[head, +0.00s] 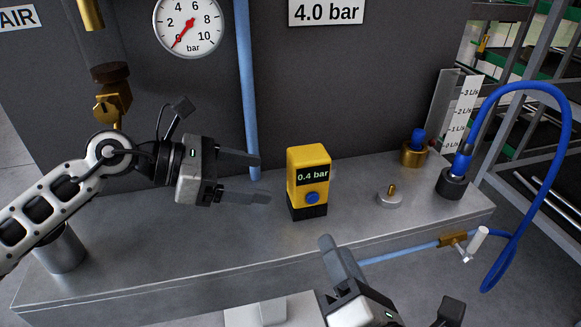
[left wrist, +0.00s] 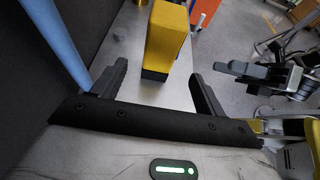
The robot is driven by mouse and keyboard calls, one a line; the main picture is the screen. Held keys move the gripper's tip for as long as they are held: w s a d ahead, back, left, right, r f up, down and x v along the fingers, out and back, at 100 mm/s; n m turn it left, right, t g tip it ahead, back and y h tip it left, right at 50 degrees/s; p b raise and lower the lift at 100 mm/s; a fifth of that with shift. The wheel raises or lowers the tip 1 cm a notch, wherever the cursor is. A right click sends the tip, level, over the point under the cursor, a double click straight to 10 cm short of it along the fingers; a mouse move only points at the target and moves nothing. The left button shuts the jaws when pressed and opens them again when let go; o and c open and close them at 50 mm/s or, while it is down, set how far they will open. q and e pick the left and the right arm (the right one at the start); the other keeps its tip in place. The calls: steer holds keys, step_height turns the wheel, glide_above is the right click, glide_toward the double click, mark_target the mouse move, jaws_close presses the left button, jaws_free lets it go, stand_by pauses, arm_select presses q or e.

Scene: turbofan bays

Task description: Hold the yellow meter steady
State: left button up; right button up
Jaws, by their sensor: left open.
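The yellow meter (head: 308,170) stands upright on the grey bench, with a dark base, a blue button and a display reading 0.4 bar. My left gripper (head: 262,178) is open and empty just left of the meter, its two fingers pointing at it. In the left wrist view the meter (left wrist: 166,40) stands ahead of the left gripper (left wrist: 160,75), in line with the gap between the fingers.
A blue hose (head: 248,100) runs down the panel behind my left gripper. A small metal knob (head: 390,197), a brass fitting (head: 413,154) and a blue looped hose (head: 568,130) are at the right. A dial gauge (head: 188,25) hangs above. The bench front (head: 150,245) is clear.

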mark_target(290, 164)
arm_select(q)
steer(key=w+d, duration=0.1)
steer(key=d, duration=0.4)
steer(key=w+d, duration=0.1)
steer(key=d, duration=0.2)
steer(key=shift+w+d, duration=0.3)
steer(key=shift+w, duration=0.05)
steer(key=shift+w+d+f, duration=0.15)
steer(key=shift+d+f, duration=0.05)
steer(key=shift+d, duration=0.2)
steer(key=c, duration=1.2)
steer(key=shift+o, duration=0.2)
arm_select(e)
jaws_close()
